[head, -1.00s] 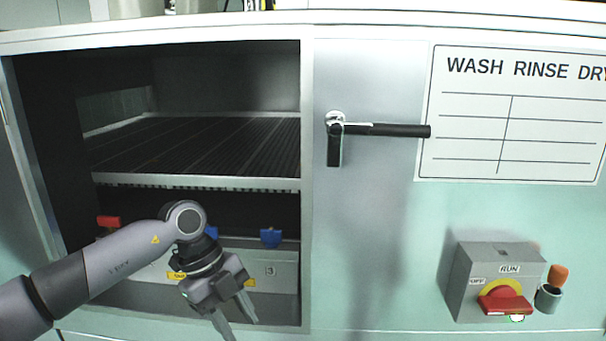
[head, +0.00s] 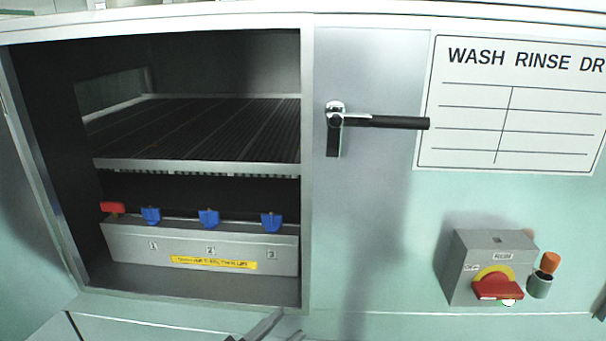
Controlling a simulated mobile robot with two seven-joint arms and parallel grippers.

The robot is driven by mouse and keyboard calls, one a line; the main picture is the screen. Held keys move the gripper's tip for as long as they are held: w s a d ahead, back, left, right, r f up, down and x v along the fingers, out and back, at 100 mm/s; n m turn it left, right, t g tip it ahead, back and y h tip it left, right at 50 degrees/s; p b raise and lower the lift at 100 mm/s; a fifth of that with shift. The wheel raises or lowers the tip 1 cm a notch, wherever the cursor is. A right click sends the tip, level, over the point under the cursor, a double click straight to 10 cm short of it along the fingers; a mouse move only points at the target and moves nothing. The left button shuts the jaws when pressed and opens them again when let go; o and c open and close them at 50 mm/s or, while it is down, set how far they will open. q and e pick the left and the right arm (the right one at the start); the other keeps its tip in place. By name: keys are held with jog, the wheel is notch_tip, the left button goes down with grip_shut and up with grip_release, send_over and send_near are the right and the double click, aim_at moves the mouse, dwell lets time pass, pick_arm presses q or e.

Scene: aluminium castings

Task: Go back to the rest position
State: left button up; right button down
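My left gripper (head: 275,332) shows only by its grey fingers at the bottom edge, below the open cabinet. The fingers stand apart with nothing seen between them; the rest of that arm is out of the picture. A small dark piece (head: 600,304) at the right edge may be part of my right gripper; too little shows to tell its state.
The open cabinet holds a slatted rack (head: 195,130) above a grey valve box (head: 200,245) with one red and several blue handles. Right of it are a door handle (head: 380,122), a wash chart (head: 515,105), and a switch box (head: 492,268) with a red knob.

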pick_arm(q)
jog(key=s+a+f+n+g+y, duration=0.2)
jog(key=s+a+f+n+y, duration=0.3)
jog(key=s+a+f, duration=0.3)
jog(key=s+a+f+n+g+y+p, duration=0.1)
jog(key=s+a+f+n+y, duration=0.4)
jog(key=f, duration=0.7)
jog(key=s+a+g+y, duration=0.1)
jog(key=s+a+y, duration=0.1)
jog(key=a+y, duration=0.1)
jog(key=shift+s+a+f, duration=0.2)
jog(key=shift+s+a, duration=0.1)
jog(key=shift+s, duration=0.1)
